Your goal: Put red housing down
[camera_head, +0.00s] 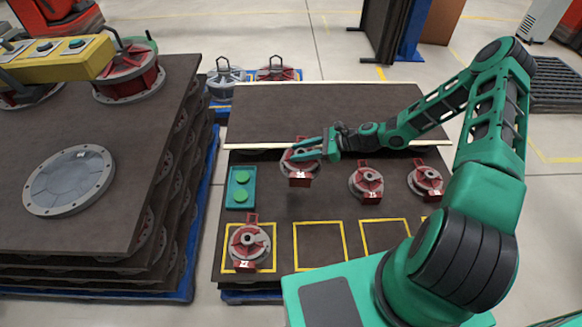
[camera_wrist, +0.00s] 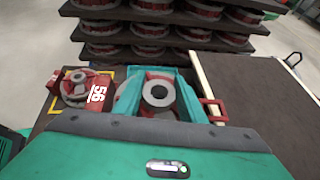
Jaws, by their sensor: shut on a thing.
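In the wrist view the held housing (camera_wrist: 158,94) sits between the green fingers of my gripper (camera_wrist: 158,82). Whether it touches the board is hard to tell. Another red housing (camera_head: 248,246) stands in the leftmost yellow-outlined square; it also shows in the wrist view with a white "56" label (camera_wrist: 97,93). Two more red housings stand right of the held one, one in the middle (camera_head: 366,182) and one further right (camera_head: 425,181).
Empty yellow-outlined squares (camera_head: 320,246) lie along the board's front. A raised dark panel with pale edges (camera_head: 270,112) lies behind. A tall stack with a grey disc (camera_head: 69,181) stands left.

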